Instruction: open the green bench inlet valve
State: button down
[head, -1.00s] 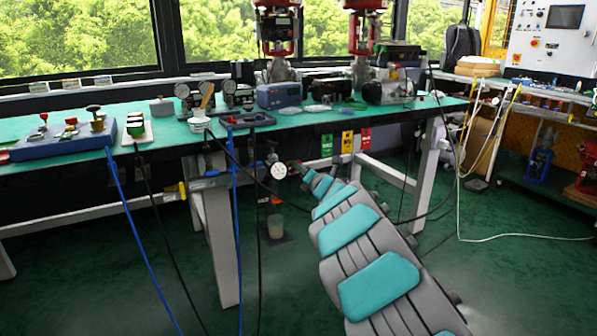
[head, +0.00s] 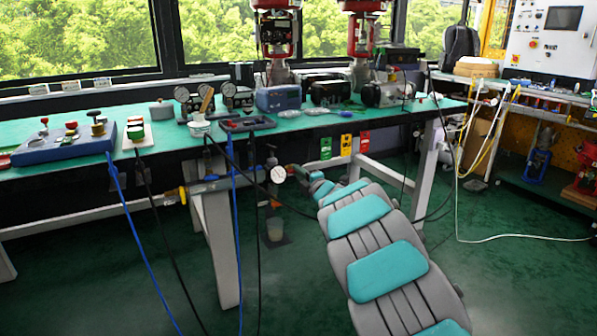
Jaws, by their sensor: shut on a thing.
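My arm reaches from the lower right to the pipework under the front edge of the bench. My gripper (head: 293,169) is at its far end, small in view, just right of a round white pressure gauge (head: 278,174). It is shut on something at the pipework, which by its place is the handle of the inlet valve. The handle and the fingertips are too small and too covered to make out, so I cannot tell how far the valve is turned. A green tag (head: 326,148) hangs under the bench edge, right of the gripper.
The green-topped bench (head: 80,180) carries a blue control box (head: 65,143), gauges and instruments. A yellow tag (head: 346,144) and a red tag (head: 364,141) hang beside the green one. Blue and black hoses hang in front of the bench. Bench legs (head: 218,240) stand left of the arm.

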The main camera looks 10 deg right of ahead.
jog(key=shift+f+m, duration=0.15)
jog(key=shift+m, duration=0.15)
dwell(0.4)
jog(key=c, duration=0.9)
grip_release()
jog(key=shift+v, duration=3.95)
